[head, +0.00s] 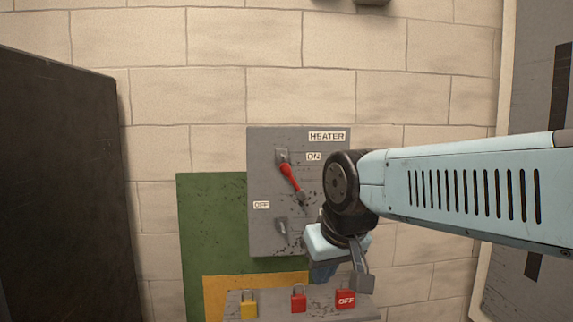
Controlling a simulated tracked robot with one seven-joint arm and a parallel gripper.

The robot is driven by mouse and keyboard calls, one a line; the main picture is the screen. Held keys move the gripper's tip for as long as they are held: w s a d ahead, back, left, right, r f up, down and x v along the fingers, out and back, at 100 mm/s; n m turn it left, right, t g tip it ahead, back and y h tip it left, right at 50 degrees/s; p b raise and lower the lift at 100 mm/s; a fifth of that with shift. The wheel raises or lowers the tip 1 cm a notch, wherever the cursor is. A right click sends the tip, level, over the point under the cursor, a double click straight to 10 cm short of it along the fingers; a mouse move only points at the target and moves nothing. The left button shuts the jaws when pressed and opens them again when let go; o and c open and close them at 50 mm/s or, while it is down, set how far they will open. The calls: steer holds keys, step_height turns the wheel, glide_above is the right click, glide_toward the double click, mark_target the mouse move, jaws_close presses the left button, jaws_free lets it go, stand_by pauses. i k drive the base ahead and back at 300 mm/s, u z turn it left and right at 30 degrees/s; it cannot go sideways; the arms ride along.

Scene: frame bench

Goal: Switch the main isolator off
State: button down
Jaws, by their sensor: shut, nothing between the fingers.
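A grey switch panel (262,182) labelled HEATER is on the block wall, partly hidden by my arm on its right. Its lever (290,178) has a red grip and slants down to the right from an upper bracket. An ON label (314,157) is near the top and an OFF label (262,205) is lower left. A second metal bracket (282,228) sits below the lever. My gripper (362,283) points down at the panel's lower right, below the lever and apart from it. It is shut and empty; its fingers are small and partly hidden.
Below the panel, a grey rack (270,310) carries a yellow padlock (248,308), a red padlock (298,302) and a red OFF tag (345,300). A green board (208,230) is behind. A dark cabinet (60,180) stands left; a grey panel (530,70) is right.

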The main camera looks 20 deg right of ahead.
mark_target(285, 170)
steer(key=u, duration=1.25)
steer(key=k, duration=0.9)
steer(key=z, duration=1.2)
steer(key=i, duration=1)
steer(key=u, duration=0.1)
